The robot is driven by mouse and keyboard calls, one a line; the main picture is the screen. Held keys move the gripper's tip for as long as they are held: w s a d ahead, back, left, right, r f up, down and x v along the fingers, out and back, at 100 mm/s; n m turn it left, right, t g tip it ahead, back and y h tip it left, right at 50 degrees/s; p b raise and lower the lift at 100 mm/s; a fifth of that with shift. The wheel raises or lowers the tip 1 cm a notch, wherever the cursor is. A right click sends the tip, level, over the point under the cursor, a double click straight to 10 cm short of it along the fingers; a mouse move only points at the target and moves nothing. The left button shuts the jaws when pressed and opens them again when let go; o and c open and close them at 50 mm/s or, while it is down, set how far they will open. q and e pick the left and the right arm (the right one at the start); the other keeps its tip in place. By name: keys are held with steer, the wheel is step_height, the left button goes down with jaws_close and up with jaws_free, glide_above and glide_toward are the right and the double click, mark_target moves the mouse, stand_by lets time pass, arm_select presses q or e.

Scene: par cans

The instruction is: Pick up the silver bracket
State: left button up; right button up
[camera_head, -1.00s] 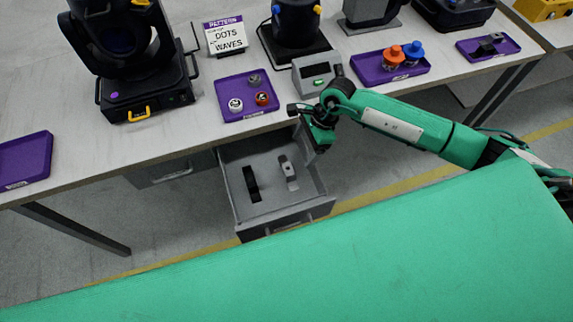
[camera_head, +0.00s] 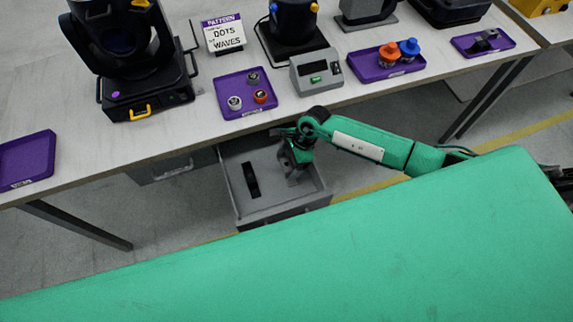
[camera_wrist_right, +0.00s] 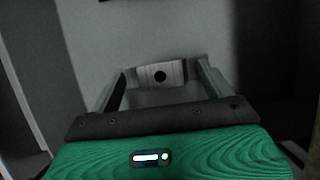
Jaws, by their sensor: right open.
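The silver bracket is a small pale metal piece with a dark round hole; it shows in the right wrist view (camera_wrist_right: 160,73) between the fingertips. In the head view it lies in the open grey drawer (camera_head: 262,214), mostly hidden behind my right gripper (camera_head: 291,172). My right gripper is open and points down into the drawer over the bracket. In the right wrist view, one finger stands on each side of it; contact cannot be told. A black bracket (camera_head: 250,180) lies to the left in the same drawer. My left gripper is not in view.
The drawer hangs out under the table (camera_head: 75,160), so its walls and the table edge are close to my right arm. Purple trays (camera_head: 235,108) with small parts, a grey box with a green display (camera_head: 318,72) and stage lamps (camera_head: 125,60) stand on the table.

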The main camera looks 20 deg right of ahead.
steer(key=c, duration=1.1)
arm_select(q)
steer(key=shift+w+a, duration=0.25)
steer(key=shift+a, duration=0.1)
arm_select(e)
steer(key=shift+r, duration=0.2)
